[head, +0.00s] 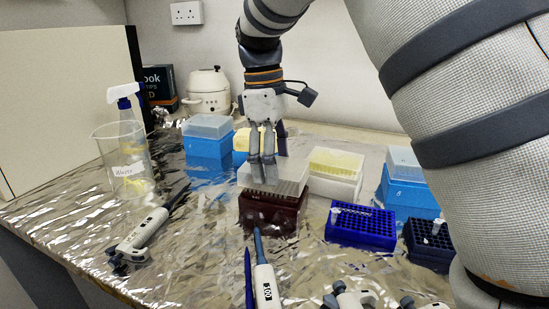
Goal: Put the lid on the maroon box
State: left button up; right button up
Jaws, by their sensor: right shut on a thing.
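The maroon box (270,215) stands on the foil-covered bench near the middle of the head view. A clear, frosted lid (290,184) is over its top, looking slightly skewed to the box. I cannot tell whether the lid rests fully on the box or is just above it. My right gripper (268,178) reaches down from above and is shut on the lid, with its fingers hiding part of it. My left gripper is not in view.
Behind are blue boxes (208,150) and a white box with yellow tips (334,176). Blue racks (361,228) stand to the right. Pipettes (265,283) lie in front and at left (143,234). A beaker (125,165) and spray bottle (125,98) stand at left.

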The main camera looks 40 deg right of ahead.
jog(key=shift+f, duration=0.7)
jog(key=shift+f, duration=0.1)
jog(key=shift+f, duration=0.3)
jog(key=shift+f, duration=0.1)
jog(key=o, duration=1)
jog(key=r, duration=0.4)
jog(key=w+r, duration=0.1)
jog(key=r, duration=0.7)
jog(key=shift+w+a, duration=0.15)
jog(key=shift+a, duration=0.25)
